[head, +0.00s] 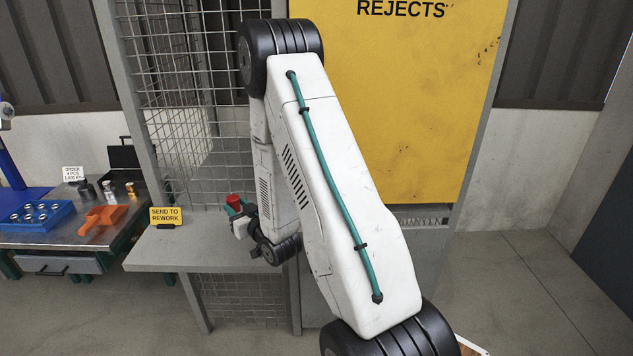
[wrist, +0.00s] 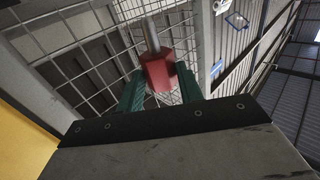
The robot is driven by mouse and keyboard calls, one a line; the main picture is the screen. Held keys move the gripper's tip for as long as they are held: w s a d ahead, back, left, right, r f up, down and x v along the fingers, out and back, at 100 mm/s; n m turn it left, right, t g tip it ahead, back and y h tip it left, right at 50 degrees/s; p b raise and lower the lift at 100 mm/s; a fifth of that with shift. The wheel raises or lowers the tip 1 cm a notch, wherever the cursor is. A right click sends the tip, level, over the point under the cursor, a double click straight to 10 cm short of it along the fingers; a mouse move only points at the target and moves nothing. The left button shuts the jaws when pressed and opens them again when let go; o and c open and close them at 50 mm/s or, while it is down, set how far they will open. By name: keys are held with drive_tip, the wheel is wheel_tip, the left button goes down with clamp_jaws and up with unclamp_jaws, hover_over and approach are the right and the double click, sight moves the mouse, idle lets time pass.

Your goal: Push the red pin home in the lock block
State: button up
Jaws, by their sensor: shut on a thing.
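The red pin (wrist: 157,73) has a red faceted head and a bare metal shaft. In the wrist view its head sits between the two green fingers of my gripper (wrist: 159,82), which is shut on it. The shaft points away from the head, toward the top of the picture. In the head view the red pin (head: 233,201) shows small beside my gripper (head: 239,210), above the grey shelf. The pin is held clear of any surface that I can make out. I cannot make out the lock block in either view; my arm covers much of the cabinet front.
A yellow REJECTS panel (head: 424,110) stands behind my arm, with a wire mesh cage (head: 190,60) to its left. The grey shelf (head: 200,259) carries a SEND TO REWORK sign (head: 165,216). A bench at left holds a blue tray (head: 17,222) and orange scoop (head: 101,218).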

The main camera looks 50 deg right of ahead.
drive_tip(key=s+d+r+m+h, duration=0.1)
drive_tip(key=s+d+r, duration=0.1)
drive_tip(key=s+d, duration=0.4)
drive_tip(key=s+d+r+m+g+h, duration=0.1)
drive_tip(key=s+d, duration=0.5)
drive_tip(key=d, duration=0.8)
drive_tip(key=shift+s+d+r+h, duration=0.2)
drive_tip(key=shift+r+h, duration=0.3)
drive_tip(key=shift+h, duration=0.3)
drive_tip(key=shift+s+a+f, duration=0.1)
drive_tip(key=shift+s+f, duration=0.05)
drive_tip(key=shift+f, duration=2.75)
drive_tip(key=shift+f, duration=0.7)
drive_tip(key=shift+f, duration=0.25)
